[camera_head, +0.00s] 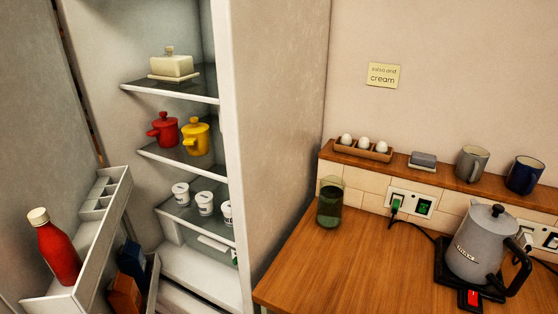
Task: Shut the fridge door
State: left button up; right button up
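The fridge (276,120) stands open at the left, its shelves showing. Its door (40,110) is swung wide to the left, inner side facing the opening. The door racks (120,200) hold a red bottle (58,250) with a cream cap, a dark blue carton (131,260) and an orange-brown carton (124,294). The bottle stands slightly tilted in the picture. The door's outer side and handle are hidden. Neither of my grippers shows in the head view.
Fridge shelves hold a butter dish (172,67), a red pot (163,129), a yellow pot (196,137) and white tubs (204,203). Right of the fridge, a wooden counter (340,265) carries a green glass jar (330,205) and a grey kettle (484,245). A ledge (440,181) holds eggs and mugs.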

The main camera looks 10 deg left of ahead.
aim_at(50, 159)
jog(key=k+j+u, duration=0.1)
jog(key=j+u, duration=0.25)
jog(key=j, duration=2.25)
jog(key=j+z, duration=0.1)
jog(key=z, duration=0.35)
jog(key=i+j+z, duration=0.1)
jog(key=z, duration=0.35)
jog(key=j+z, duration=0.15)
jog(key=z, duration=0.25)
jog(key=j+z, duration=0.1)
jog(key=z, duration=0.35)
